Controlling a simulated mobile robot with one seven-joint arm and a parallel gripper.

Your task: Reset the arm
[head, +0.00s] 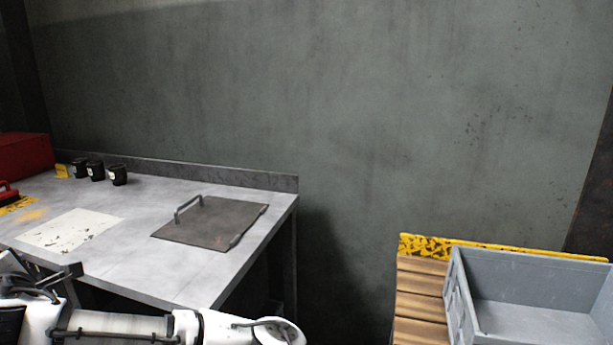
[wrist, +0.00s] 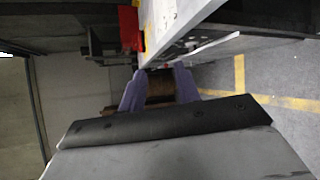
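My arm crosses the bottom left of the head view, low in front of the grey worktable (head: 175,285). In the wrist view my gripper (wrist: 160,72) shows two purple-grey fingers standing apart beyond a dark bar. A brown surface shows between the fingers and a little to their left. It looks like background, and I see nothing clearly held. The gripper cannot be made out clearly in the head view.
On the table lie a dark plate with a handle (head: 212,222), a worn white sheet (head: 70,230) and black cups (head: 97,171). A red box (head: 25,155) stands at the far left. A grey crate (head: 525,270) rests on a wooden pallet (head: 418,300) at the right.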

